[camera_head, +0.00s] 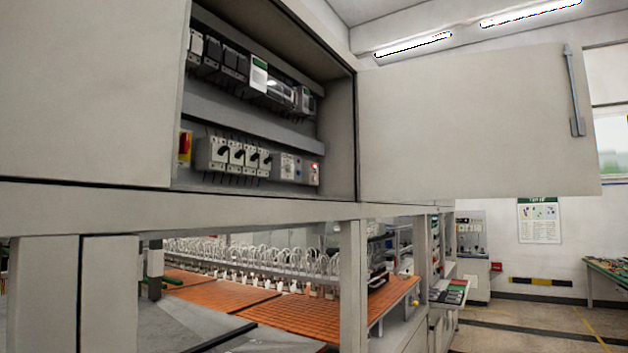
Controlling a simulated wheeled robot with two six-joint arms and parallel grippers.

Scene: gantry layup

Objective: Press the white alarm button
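I cannot make out a white alarm button for certain in the head view. An open electrical cabinet (338,130) holds a lower row with several grey breakers (236,155) with dark levers. To their right are a light grey module (290,168) with small round parts and a narrow unit (312,173) with a glowing red light. A small sloped control panel (452,292) with coloured parts, too small to tell apart, stands further back at lower right. Neither of my grippers is in view.
The cabinet door (470,130) stands open to the right, with a grey handle (574,90). Below, orange sheets (300,312) lie under a row of white looped parts (250,256). A bench (610,268) stands at far right. The floor (540,325) at lower right is clear.

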